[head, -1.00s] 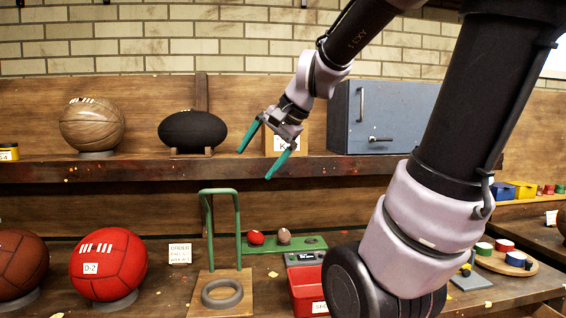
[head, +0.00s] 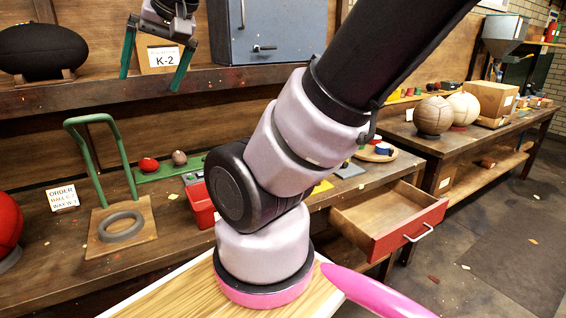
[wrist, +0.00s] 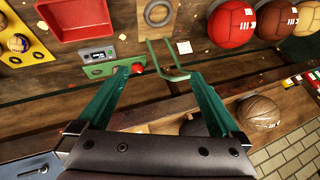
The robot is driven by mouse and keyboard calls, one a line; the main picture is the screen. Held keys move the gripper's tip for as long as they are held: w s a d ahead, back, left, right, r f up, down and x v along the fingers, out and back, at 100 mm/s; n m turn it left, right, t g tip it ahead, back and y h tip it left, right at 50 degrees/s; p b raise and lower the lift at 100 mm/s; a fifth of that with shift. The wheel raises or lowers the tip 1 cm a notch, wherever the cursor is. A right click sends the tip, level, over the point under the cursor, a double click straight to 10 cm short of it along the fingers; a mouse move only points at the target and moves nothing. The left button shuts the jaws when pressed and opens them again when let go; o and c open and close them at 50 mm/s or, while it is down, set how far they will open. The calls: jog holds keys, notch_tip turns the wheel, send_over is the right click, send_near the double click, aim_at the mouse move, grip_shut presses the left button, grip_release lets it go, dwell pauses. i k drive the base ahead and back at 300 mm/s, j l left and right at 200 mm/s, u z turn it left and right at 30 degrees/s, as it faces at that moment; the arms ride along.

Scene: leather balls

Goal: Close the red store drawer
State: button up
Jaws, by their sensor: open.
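The red store drawer (head: 409,229) is pulled out from under the workbench, right of my arm's base in the head view. It has a red front, a pale bar handle (head: 418,233) and an empty-looking wooden inside. My gripper (head: 153,78) is at the upper left of the head view, high in front of the shelf and far from the drawer. In the wrist view my gripper (wrist: 153,92) shows two green fingers spread apart with nothing held between them. The drawer does not show in the wrist view.
My arm crosses the middle of the head view. A blue cabinet (head: 270,30) and a K-2 box (head: 160,55) are on the shelf. A green frame (head: 100,165) and red bin (head: 200,205) stand on the bench. Floor (head: 480,260) is open right of the drawer.

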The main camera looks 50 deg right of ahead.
aim_at(380, 221)
jog(key=z, duration=2.75)
